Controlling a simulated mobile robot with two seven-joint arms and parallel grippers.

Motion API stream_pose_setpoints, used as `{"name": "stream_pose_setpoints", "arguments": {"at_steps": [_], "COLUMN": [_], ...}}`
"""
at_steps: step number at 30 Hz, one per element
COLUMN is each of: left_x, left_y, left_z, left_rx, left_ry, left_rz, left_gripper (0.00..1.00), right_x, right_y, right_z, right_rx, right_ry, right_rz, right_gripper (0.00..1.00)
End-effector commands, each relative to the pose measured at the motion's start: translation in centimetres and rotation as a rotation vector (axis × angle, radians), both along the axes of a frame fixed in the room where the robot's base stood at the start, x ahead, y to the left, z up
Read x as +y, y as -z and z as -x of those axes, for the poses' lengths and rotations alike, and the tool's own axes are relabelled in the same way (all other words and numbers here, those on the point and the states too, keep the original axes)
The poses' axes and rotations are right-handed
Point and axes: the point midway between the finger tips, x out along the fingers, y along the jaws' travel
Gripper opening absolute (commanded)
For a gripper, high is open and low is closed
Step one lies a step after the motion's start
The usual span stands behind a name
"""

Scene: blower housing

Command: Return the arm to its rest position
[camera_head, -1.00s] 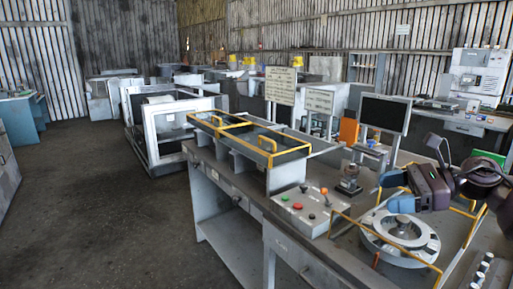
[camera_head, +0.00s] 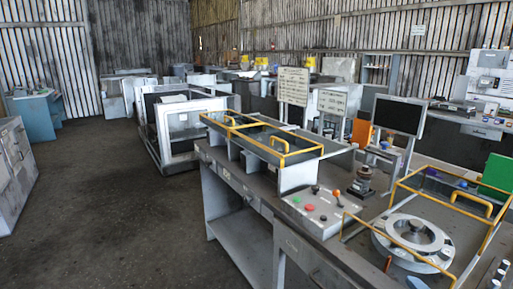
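Neither of my arms clearly shows in the head view, and I see no gripper at the workbench (camera_head: 262,205). A small bluish-grey piece (camera_head: 415,283) shows at the bottom edge, too cut off to identify. The round blower housing (camera_head: 412,236) lies flat on the bench at the lower right, inside a yellow-railed frame (camera_head: 478,228). Nothing of mine is over it.
A control box (camera_head: 317,208) with coloured buttons and levers sits left of the housing, with a dark metal part (camera_head: 362,181) behind it. A yellow-edged divided rack (camera_head: 262,138) stands farther back. A monitor (camera_head: 398,115) rises behind the bench. Open floor (camera_head: 110,210) lies left.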

Motion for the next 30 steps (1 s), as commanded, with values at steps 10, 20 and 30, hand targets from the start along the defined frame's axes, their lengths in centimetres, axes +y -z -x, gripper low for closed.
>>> {"name": "stream_pose_setpoints", "arguments": {"at_steps": [10, 20, 30], "left_x": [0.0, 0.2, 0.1], "left_y": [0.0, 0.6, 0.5], "left_z": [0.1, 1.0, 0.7], "left_rx": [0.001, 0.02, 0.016], "left_ry": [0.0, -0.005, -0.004], "left_rz": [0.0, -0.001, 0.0], "left_gripper": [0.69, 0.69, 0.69], "right_x": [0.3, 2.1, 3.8], "right_y": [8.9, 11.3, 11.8], "right_z": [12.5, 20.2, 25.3], "right_rx": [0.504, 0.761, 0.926], "right_ry": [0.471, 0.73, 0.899], "right_rz": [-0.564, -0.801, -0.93], "right_gripper": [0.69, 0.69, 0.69]}}
